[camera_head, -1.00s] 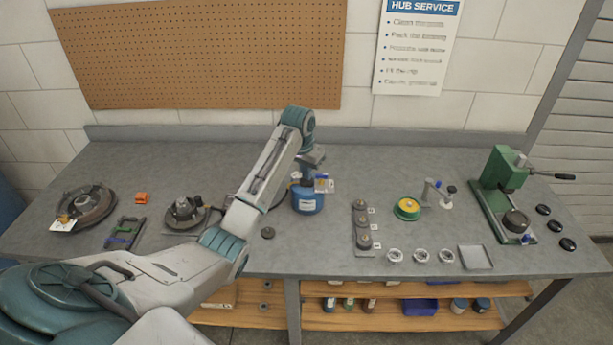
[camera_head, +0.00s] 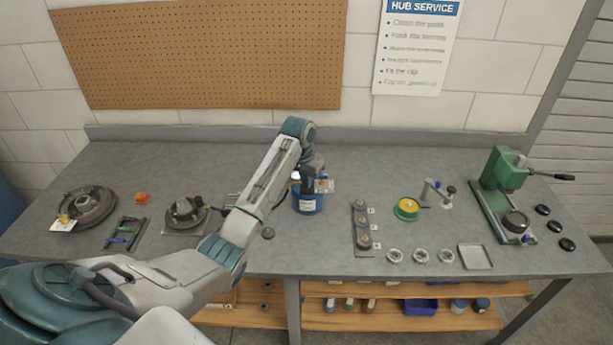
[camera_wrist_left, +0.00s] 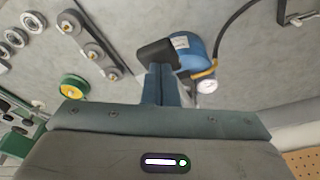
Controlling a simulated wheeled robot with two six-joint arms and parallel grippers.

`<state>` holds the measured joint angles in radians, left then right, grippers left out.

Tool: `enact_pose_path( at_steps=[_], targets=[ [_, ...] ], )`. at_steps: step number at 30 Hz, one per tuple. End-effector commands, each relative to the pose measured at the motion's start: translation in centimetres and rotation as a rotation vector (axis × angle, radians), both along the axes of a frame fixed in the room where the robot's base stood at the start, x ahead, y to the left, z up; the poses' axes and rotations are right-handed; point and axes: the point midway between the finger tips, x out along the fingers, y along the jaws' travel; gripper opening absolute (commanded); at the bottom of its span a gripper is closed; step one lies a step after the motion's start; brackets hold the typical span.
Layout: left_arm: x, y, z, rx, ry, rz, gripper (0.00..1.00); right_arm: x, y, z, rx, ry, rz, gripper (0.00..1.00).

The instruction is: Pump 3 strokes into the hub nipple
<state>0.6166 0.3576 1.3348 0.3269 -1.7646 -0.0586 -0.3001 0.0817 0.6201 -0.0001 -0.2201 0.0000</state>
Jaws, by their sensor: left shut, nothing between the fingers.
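A blue pump can (camera_head: 308,204) with a pale label stands upright at the middle of the bench. It also shows in the wrist view (camera_wrist_left: 188,48), with a dark cap or handle (camera_wrist_left: 157,52) and a white round gauge (camera_wrist_left: 207,85). A black hose (camera_wrist_left: 234,22) curves away from it. My left gripper (camera_head: 307,176) is shut and empty right over the can's top. In the wrist view its closed fingers (camera_wrist_left: 161,82) reach the dark cap; I cannot tell whether they press on it. The hub (camera_head: 185,212) sits left of my forearm. Its nipple is too small to make out. My right gripper is not in view.
Right are a bearing strip (camera_head: 361,225), a yellow-green spool (camera_head: 407,208), several rings, a tray (camera_head: 475,257) and a green press (camera_head: 500,185).

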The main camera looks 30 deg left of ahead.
Motion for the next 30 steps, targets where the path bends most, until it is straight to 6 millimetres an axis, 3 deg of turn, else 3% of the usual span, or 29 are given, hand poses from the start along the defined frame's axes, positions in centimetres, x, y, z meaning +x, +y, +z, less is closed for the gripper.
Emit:
enact_pose_path(
  at_steps=[10, 23, 30],
  targets=[
    [-0.4, -0.2, -2.0, 0.0, 0.003, 0.0, 0.0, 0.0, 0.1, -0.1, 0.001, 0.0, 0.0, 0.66],
    [-0.4, -0.2, -2.3, 0.0, 0.002, 0.0, 0.0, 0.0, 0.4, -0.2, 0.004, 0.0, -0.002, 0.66],
    [-0.4, -0.3, -3.5, 0.0, 0.001, 0.0, 0.0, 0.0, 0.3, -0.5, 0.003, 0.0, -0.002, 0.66]
  ],
)
